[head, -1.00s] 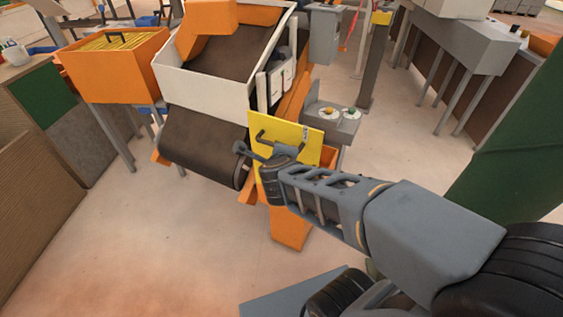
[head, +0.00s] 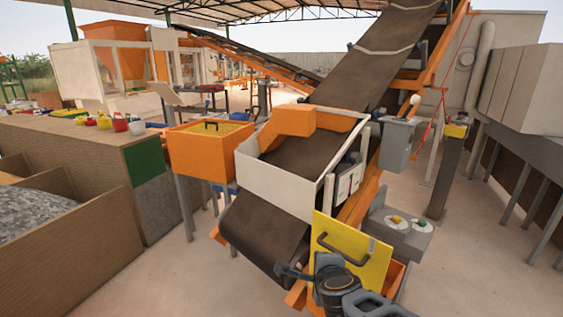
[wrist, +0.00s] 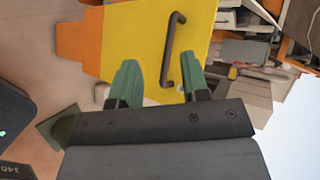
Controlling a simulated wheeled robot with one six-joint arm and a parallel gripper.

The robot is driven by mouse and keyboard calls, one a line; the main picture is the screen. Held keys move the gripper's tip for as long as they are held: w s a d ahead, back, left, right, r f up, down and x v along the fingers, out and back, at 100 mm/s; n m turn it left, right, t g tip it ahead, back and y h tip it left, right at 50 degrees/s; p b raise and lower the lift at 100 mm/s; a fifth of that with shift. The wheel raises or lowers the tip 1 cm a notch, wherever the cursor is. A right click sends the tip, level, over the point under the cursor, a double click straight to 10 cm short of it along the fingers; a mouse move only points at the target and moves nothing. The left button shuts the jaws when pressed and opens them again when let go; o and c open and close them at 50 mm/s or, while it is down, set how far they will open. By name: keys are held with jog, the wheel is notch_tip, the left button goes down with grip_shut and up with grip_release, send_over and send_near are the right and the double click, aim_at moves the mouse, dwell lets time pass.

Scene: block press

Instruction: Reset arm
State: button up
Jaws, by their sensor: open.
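My gripper (wrist: 160,82) is open and empty in the wrist view, its two green fingers spread apart. Beyond the fingers is a yellow panel (wrist: 140,40) with a dark bar handle (wrist: 171,50); I see no finger around the handle. In the head view my arm comes in at the bottom, with the gripper (head: 290,271) at the lower left of the yellow panel (head: 362,258). The fingertips are too small to make out there.
A dark conveyor belt (head: 262,232) with a white hopper frame (head: 275,188) stands behind the panel. An orange bin (head: 205,152) is left of it. A grey box with two round buttons (head: 408,236) is to the right.

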jog(key=s+a+r+n+g+y+p, duration=0.1)
jog(key=s+a+n+g+y+p, duration=0.5)
jog(key=n, duration=0.9)
jog(key=s+d+r+n+g+h+p, duration=0.2)
jog(key=s+d+r+n+h+p, duration=0.1)
jog(key=d, duration=0.8)
notch_tip(320, 180, up, 2)
jog(key=s+n+h, duration=0.1)
jog(key=s+h, duration=0.1)
jog(key=h, duration=0.1)
jog(key=shift+s, duration=0.35)
